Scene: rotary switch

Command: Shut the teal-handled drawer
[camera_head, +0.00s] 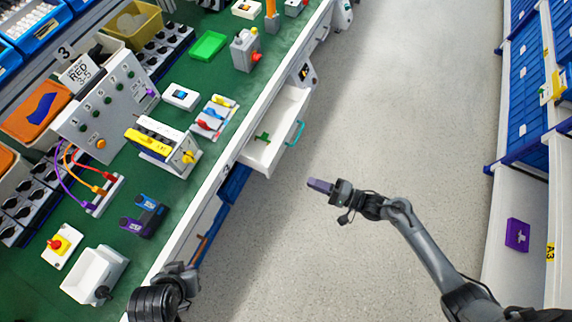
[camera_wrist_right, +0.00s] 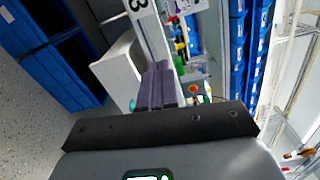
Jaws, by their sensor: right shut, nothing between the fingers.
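The white drawer (camera_head: 290,106) stands pulled out from the front of the green-topped bench. Its teal handle (camera_head: 295,133) is on the outer face, toward the aisle. A green piece (camera_head: 262,138) shows inside the drawer. My right gripper (camera_head: 320,186) is shut and empty, out over the aisle, apart from the handle and below it in the head view. In the right wrist view its purple fingers (camera_wrist_right: 157,88) are together, and the white drawer (camera_wrist_right: 118,70) shows beside them. Part of my left arm shows at the lower left of the head view, with no fingers visible.
Blue bins (camera_head: 235,183) sit under the bench. Shelves with blue bins (camera_head: 525,80) line the right side. The aisle floor (camera_head: 400,90) is clear.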

